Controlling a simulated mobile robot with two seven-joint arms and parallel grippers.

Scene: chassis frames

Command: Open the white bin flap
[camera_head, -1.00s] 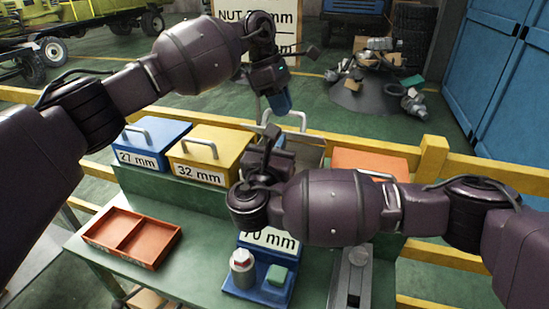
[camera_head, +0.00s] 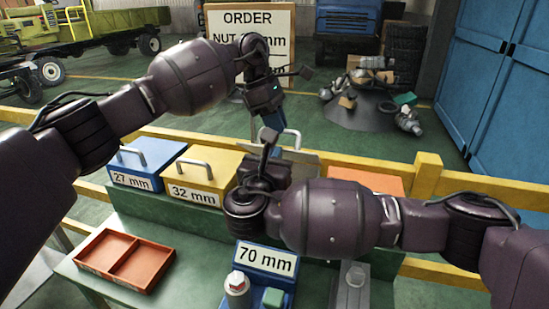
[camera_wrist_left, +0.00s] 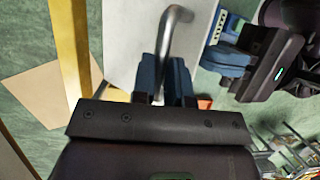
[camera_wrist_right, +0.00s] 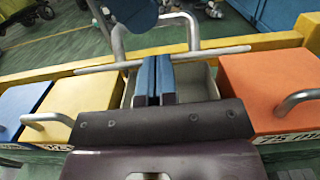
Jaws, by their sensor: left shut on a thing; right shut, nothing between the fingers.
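The white bin's flap (camera_wrist_left: 128,38) carries a grey bar handle (camera_wrist_left: 172,35). My left gripper (camera_wrist_left: 165,75) is shut on this handle, with its blue fingers on either side of the bar. In the right wrist view the flap (camera_wrist_right: 170,61) appears as a thin edge, tilted up, with the pale inside of the white bin (camera_wrist_right: 197,85) showing below it. My right gripper (camera_wrist_right: 154,62) is shut and empty, its fingertips at the flap's edge over the opening. Whether they touch the flap, I cannot tell. In the head view my right arm hides most of the bin.
A yellow 32 mm bin (camera_head: 208,165) and a blue 27 mm bin (camera_head: 148,158) stand left of the white bin. An orange bin (camera_head: 365,180) is to its right. A red tray (camera_head: 125,260) and a blue 70 mm holder (camera_head: 265,262) are in front. A yellow rail (camera_head: 430,170) runs behind.

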